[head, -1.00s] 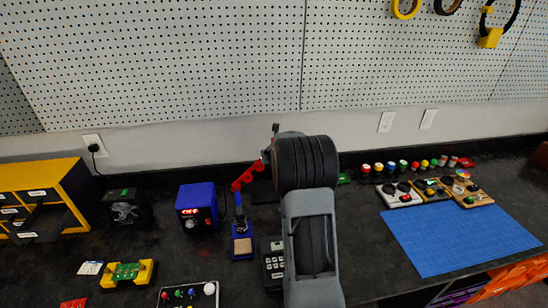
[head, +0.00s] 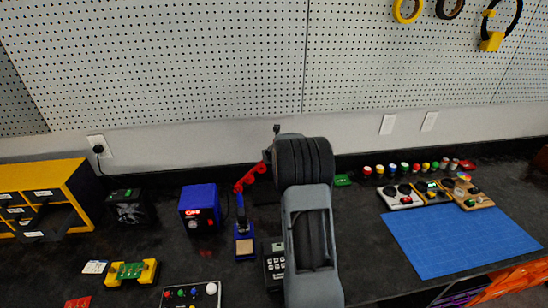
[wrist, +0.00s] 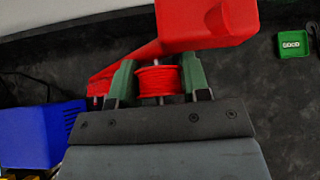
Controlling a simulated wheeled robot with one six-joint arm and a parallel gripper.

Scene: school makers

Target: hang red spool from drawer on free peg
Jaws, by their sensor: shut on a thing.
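The red spool (wrist: 158,82) is between the two green fingers of my gripper (wrist: 158,84) in the wrist view. The gripper is shut on it and holds it above the dark bench. In the head view my arm hides both gripper and spool. The yellow and black drawer cabinet (head: 62,172) stands at the left of the bench. The pegboard (head: 190,75) covers the wall; a yellow ring (head: 397,12), a dark ring and a headset-like item hang at its upper right. I cannot make out a free peg.
A red jointed device (head: 250,178) stands beside my arm; its red body (wrist: 205,25) is close beyond the gripper in the wrist view. A blue box with a lit display (head: 200,208) is left of it. A blue mat (head: 462,240) lies clear at right.

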